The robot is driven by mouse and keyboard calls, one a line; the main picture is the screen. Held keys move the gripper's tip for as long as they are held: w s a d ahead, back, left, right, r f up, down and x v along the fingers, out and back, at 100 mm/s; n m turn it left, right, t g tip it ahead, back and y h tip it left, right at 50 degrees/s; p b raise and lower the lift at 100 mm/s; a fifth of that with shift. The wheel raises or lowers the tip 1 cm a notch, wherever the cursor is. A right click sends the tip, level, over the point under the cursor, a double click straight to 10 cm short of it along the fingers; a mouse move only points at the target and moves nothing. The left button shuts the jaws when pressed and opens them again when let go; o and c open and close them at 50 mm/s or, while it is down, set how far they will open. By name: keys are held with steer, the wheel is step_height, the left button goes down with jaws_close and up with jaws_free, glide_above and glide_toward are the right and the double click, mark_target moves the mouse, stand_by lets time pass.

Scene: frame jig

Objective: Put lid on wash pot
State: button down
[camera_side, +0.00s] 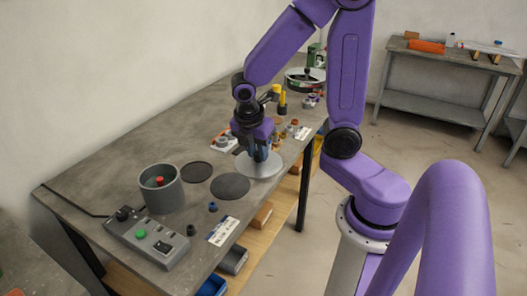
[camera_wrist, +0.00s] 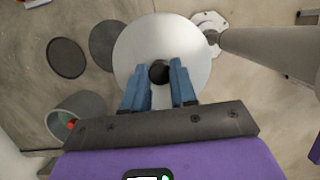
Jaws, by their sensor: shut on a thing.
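The lid is a pale grey disc (camera_side: 259,170) with a small black knob at its centre; it also fills the upper middle of the wrist view (camera_wrist: 135,45). My gripper (camera_side: 259,157) is shut on the lid's knob, its two blue fingers on either side of it in the wrist view (camera_wrist: 158,78). The lid is about level, at or just above the table; a gap is hard to tell. The wash pot (camera_side: 167,199) is a grey open cylinder to the left, with a red-topped thing inside. Its rim shows at lower left in the wrist view (camera_wrist: 85,98).
Two dark flat discs (camera_side: 230,187) (camera_side: 196,172) lie between lid and pot. A control box (camera_side: 146,240) with a green button stands in front of the pot. Small parts (camera_side: 213,207) and a label card (camera_side: 223,231) lie near the front edge. Bottles and coloured parts crowd the table behind my gripper.

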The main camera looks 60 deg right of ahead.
steer(key=w+a, duration=0.4)
steer(key=w, duration=0.5)
steer(key=w+a+r, duration=0.1)
steer(key=w+a, duration=0.3)
steer(key=w, duration=0.4)
steer(key=w+a, duration=0.5)
steer(key=w, duration=0.4)
steer(key=shift+a+x, duration=0.25)
steer(key=shift+x, duration=0.95)
steer(key=shift+a+x, duration=0.2)
steer(key=shift+x, duration=0.95)
steer(key=shift+f, duration=0.5)
steer(key=shift+f, duration=0.45)
steer(key=c, duration=0.7)
jaws_free()
steer(key=shift+o, duration=0.2)
